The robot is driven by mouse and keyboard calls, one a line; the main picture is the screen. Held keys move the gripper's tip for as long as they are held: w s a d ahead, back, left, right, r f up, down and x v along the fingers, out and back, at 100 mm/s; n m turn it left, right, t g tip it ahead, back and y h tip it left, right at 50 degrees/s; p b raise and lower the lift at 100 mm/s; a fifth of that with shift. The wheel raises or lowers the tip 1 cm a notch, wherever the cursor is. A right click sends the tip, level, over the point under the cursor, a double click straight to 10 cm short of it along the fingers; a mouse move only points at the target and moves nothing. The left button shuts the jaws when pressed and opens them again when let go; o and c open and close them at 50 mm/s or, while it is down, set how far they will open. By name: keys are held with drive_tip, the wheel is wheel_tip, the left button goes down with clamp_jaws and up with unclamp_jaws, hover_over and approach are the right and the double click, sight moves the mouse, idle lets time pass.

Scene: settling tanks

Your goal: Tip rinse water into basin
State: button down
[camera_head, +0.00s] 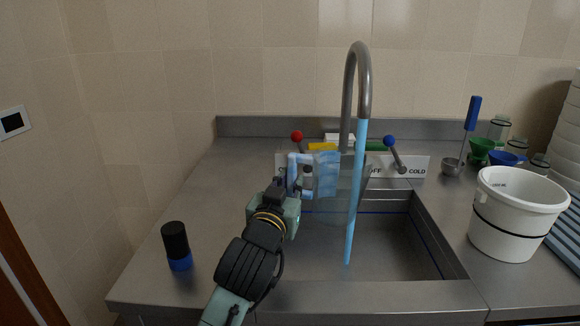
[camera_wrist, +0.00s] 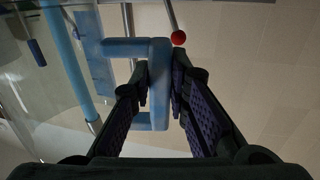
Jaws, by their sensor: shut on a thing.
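My gripper (camera_head: 290,190) is shut on the blue handle (camera_wrist: 160,85) of a jug, seen close up in the wrist view. The jug (camera_head: 326,174) shows marbled blue in the head view and hangs above the sink basin (camera_head: 400,240), looking about upright. Parts of it look clear, so its rim and contents cannot be told. The stream also shows in the wrist view (camera_wrist: 68,55).
A red-knobbed lever (camera_head: 297,136) and a blue-knobbed lever (camera_head: 389,141) stand behind the basin by a sign panel (camera_head: 415,167). A white bucket (camera_head: 513,215), a ladle (camera_head: 452,167) and glass jars stand right. A black-and-blue cylinder (camera_head: 177,246) stands left, with bare counter around it.

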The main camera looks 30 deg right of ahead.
sight(290, 162)
wheel_tip(290, 162, up, 5)
drive_tip(key=p, duration=0.4)
idle(0.6)
